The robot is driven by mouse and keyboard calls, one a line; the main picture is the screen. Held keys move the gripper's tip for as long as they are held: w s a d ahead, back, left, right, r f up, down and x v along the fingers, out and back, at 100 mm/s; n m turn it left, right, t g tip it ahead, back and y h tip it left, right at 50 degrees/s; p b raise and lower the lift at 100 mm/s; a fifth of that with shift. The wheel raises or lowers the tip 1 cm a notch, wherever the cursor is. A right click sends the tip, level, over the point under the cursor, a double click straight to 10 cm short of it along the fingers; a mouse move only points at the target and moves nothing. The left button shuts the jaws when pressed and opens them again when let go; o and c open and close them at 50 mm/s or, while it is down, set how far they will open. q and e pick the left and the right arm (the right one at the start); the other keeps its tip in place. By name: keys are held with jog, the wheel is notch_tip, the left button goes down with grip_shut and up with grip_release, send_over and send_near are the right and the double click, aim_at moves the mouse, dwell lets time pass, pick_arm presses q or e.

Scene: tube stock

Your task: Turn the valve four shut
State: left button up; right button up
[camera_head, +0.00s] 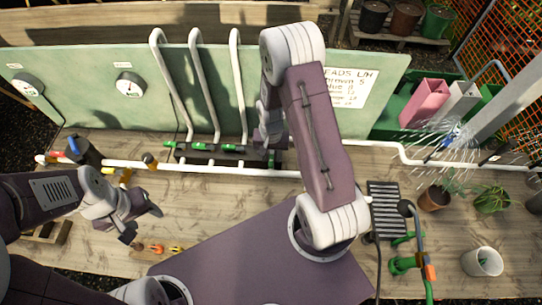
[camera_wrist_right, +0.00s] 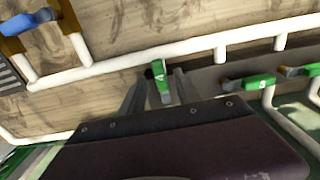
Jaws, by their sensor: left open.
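A row of green valve handles sits on the pipe manifold (camera_head: 225,163) along the foot of the pale green panel. In the right wrist view one green handle (camera_wrist_right: 161,82), at the end of the row, stands between the two fingers of my right gripper (camera_wrist_right: 160,88). Its white mark is too small to read. Gaps show beside the handle, so this gripper looks open around it. More green handles (camera_wrist_right: 252,82) lie to the right there. In the head view my right arm hides much of that gripper. My left gripper (camera_head: 140,222) is open and empty above the table at left.
White pipes (camera_head: 195,85) rise along the panel (camera_head: 270,65), which has gauges (camera_head: 129,85) and a sign (camera_head: 345,90). A black grate (camera_head: 385,208), a tap with a hose and a white pot (camera_head: 482,262) stand at right. Water sprays near a plant pot (camera_head: 434,198).

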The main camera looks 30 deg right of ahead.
jog(key=shift+f, duration=0.7)
grip_shut()
dwell(0.9)
